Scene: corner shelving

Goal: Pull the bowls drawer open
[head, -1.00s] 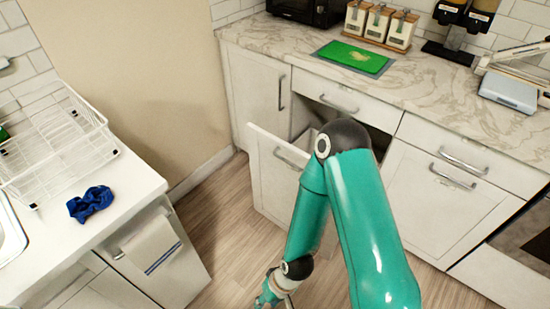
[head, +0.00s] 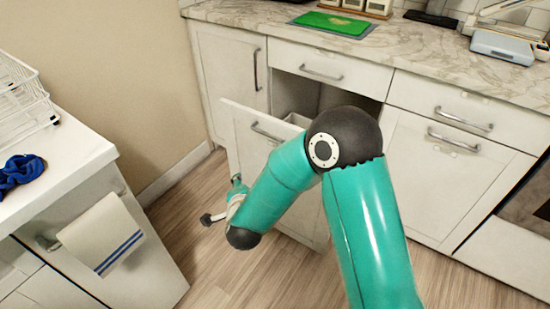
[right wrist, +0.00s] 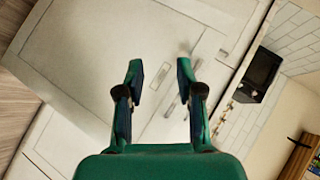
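A tall white drawer front (head: 250,150) with a grey bar handle (head: 268,132) stands pulled out from the cabinet, with a dark gap behind it. A shallower closed drawer (head: 325,68) with its own handle is above it, and another closed drawer (head: 445,105) is to the right. No label shows which drawer holds bowls. My right gripper (head: 237,182) is near the left side of the pulled-out front, partly hidden by my arm. In the right wrist view the gripper (right wrist: 160,75) is open and empty, with white cabinet fronts ahead. My left gripper is out of view.
A marble countertop (head: 235,14) runs above the drawers, with a green board (head: 330,22) on it. At left is a white counter (head: 75,160) with a blue cloth (head: 20,172) and a hanging towel (head: 100,235). Wood floor (head: 185,230) lies open between them.

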